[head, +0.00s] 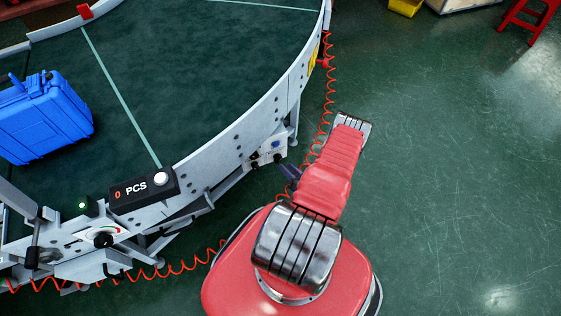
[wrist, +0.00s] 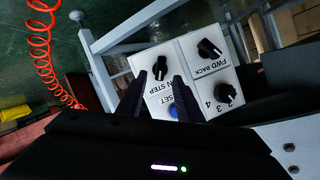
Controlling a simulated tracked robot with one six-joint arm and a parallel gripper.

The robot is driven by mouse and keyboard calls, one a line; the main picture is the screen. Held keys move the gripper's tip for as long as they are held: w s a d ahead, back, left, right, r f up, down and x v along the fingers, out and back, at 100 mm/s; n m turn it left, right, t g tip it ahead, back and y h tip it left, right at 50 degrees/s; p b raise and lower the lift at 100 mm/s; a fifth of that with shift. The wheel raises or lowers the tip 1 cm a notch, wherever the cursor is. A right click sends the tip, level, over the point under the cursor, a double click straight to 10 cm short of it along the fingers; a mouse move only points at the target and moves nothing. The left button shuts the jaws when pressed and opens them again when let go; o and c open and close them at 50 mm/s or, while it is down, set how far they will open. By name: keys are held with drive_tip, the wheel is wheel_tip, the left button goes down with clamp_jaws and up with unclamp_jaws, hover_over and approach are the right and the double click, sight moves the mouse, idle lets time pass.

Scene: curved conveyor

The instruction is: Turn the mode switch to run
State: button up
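A white control panel (head: 272,147) is mounted on the conveyor's outer side; it fills the middle of the wrist view (wrist: 188,68). The mode switch (wrist: 160,67), a black knob, has a label partly covered by a finger, with "STEP" readable. My gripper (wrist: 160,77) is open, and its two dark fingers point at this knob, which appears between their tips. I cannot tell whether they touch it. In the head view, my gripper (head: 285,171) is beside the panel, partly hidden by my red arm. The knob's exact pointing direction is unclear.
A blue button (wrist: 173,112), a FWD/BACK knob (wrist: 209,48) and a numbered knob (wrist: 224,94) sit close by on the panel. A red coiled cable (head: 328,90) hangs along the conveyor. A blue case (head: 42,117) lies on the belt. The floor at right is clear.

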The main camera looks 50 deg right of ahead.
sight(280, 160)
drive_tip(key=shift+x, duration=3.45)
clamp_jaws()
